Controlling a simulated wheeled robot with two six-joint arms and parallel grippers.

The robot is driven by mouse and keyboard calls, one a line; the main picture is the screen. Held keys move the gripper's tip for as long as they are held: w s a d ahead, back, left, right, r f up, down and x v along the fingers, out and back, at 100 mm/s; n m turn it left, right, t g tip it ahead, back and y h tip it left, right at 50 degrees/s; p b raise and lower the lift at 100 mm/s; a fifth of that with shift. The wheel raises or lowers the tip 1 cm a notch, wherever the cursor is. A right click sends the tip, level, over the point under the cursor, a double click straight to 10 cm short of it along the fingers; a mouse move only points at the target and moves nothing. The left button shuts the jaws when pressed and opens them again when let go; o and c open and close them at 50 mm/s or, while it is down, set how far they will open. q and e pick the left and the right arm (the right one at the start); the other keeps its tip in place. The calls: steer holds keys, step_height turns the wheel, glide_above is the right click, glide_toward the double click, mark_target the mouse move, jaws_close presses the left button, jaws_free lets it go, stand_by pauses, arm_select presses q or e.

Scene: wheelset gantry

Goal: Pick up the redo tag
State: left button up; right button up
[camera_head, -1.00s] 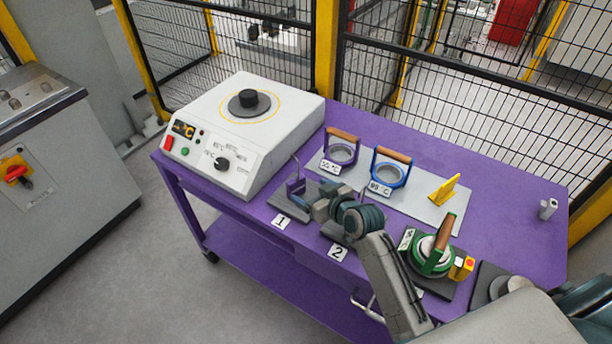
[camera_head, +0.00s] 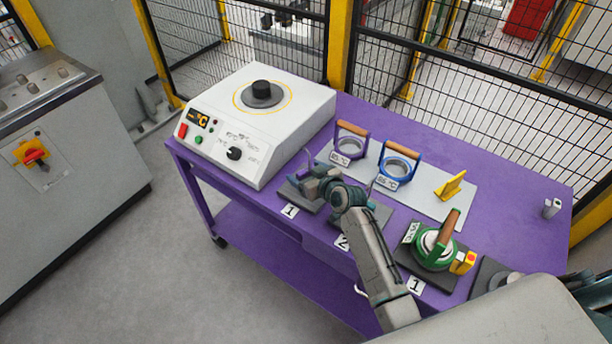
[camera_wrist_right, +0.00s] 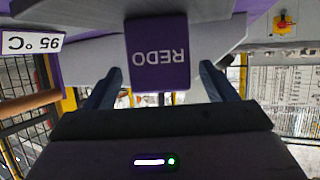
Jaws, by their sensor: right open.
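The redo tag (camera_wrist_right: 158,55) is a purple block with white "REDO" lettering, upside down in the right wrist view. My right gripper (camera_wrist_right: 160,82) is open, with one finger on each side of the tag and gaps showing between. In the head view my right gripper (camera_head: 306,180) is over the grey plate (camera_head: 294,194) at the front edge marked 1. It mostly hides the tag there. My left gripper is not in view.
A white heater (camera_head: 260,125) stands to the left on the purple table (camera_head: 370,118). Purple (camera_head: 350,146) and blue (camera_head: 397,167) handled rings sit behind the gripper.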

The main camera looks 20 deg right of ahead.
steer(key=c, duration=1.1)
steer(key=shift+c, duration=0.2)
